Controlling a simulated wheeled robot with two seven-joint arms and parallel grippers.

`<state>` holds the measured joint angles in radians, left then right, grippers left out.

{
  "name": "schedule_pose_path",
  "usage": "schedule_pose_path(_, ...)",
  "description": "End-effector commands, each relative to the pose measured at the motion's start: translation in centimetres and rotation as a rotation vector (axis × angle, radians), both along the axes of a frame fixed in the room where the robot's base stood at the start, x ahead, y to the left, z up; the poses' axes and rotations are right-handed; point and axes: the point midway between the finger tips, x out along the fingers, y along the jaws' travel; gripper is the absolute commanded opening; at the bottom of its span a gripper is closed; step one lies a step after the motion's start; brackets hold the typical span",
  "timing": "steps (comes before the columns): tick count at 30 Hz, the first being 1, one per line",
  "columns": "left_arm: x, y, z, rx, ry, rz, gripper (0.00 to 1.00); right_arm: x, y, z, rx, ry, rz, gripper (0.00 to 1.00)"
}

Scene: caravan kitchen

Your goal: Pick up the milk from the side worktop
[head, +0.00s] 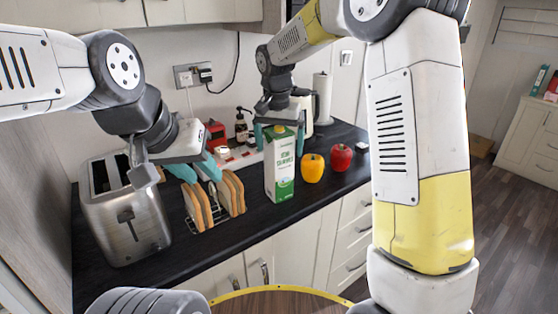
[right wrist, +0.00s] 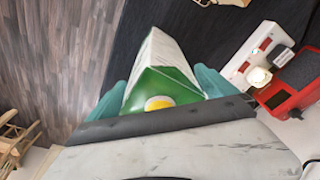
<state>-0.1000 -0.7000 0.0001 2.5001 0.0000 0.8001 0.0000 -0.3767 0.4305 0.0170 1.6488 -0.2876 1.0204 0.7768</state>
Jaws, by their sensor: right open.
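The milk (head: 280,172) is a tall white and green carton standing upright on the dark worktop (head: 330,190). In the right wrist view the milk (right wrist: 162,80) shows from above, with its yellow cap towards me. My right gripper (head: 279,140) is at the carton's top, open, with one teal finger on each side of it. In the right wrist view the fingers of my right gripper (right wrist: 160,92) flank the green top; I cannot tell whether they touch it. My left gripper (head: 202,172) is above the toast rack, between the toaster and the milk; its teal fingers look apart and empty.
A steel toaster (head: 125,215) stands at the left. A rack with toast slices (head: 212,200) is just left of the milk. A yellow pepper (head: 313,168) and a red pepper (head: 341,157) stand close on the right.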

Motion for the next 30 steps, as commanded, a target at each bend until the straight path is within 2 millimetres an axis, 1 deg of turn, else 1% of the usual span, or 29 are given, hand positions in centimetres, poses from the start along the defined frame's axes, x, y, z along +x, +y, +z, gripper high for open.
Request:
schedule_pose_path(4, 0.0, 0.0, 0.0, 0.0, 0.0, 0.0, 0.36, 0.01, 0.0, 0.02, 0.0, 0.0, 0.0, 0.96)
schedule_pose_path(5, 0.0, 0.0, 0.0, 0.0, 0.0, 0.0, 0.36, 0.01, 0.0, 0.02, 0.0, 0.0, 0.0, 0.92)
schedule_pose_path(6, 0.0, 0.0, 0.0, 0.0, 0.0, 0.0, 0.36, 0.01, 0.0, 0.03, 0.0, 0.0, 0.0, 0.84)
schedule_pose_path(8, 0.0, 0.0, 0.0, 0.0, 0.0, 0.0, 0.36, 0.0, 0.0, 0.04, 0.0, 0.0, 0.0, 0.73)
schedule_pose_path(9, 0.01, 0.0, 0.01, 0.0, 0.0, 0.0, 0.36, 0.01, 0.01, 0.04, 0.0, 0.0, 0.0, 0.65)
schedule_pose_path(11, 0.0, 0.0, 0.0, 0.0, 0.0, 0.0, 0.36, 0.0, 0.01, 0.05, 0.001, -0.001, 0.0, 0.53)
schedule_pose_path(12, 0.0, 0.0, 0.0, 0.0, 0.0, 0.0, 0.36, 0.0, 0.01, 0.05, 0.001, -0.001, 0.0, 0.45)
schedule_pose_path(14, 0.0, 0.0, 0.0, 0.0, 0.0, 0.0, 0.36, 0.0, 0.01, 0.06, 0.001, -0.001, 0.0, 0.33)
schedule_pose_path(15, 0.0, 0.0, 0.0, 0.0, 0.0, 0.0, 0.36, 0.0, 0.01, 0.06, 0.001, -0.001, 0.0, 0.26)
schedule_pose_path(19, 0.0, 0.0, 0.0, 0.0, 0.0, 0.0, 0.36, 0.0, 0.01, 0.07, 0.001, -0.001, 0.0, 0.0)
schedule_pose_path(30, 0.0, 0.0, 0.0, 0.0, 0.0, 0.0, 0.36, 0.11, 0.06, 0.54, 0.003, -0.006, 0.001, 0.0)
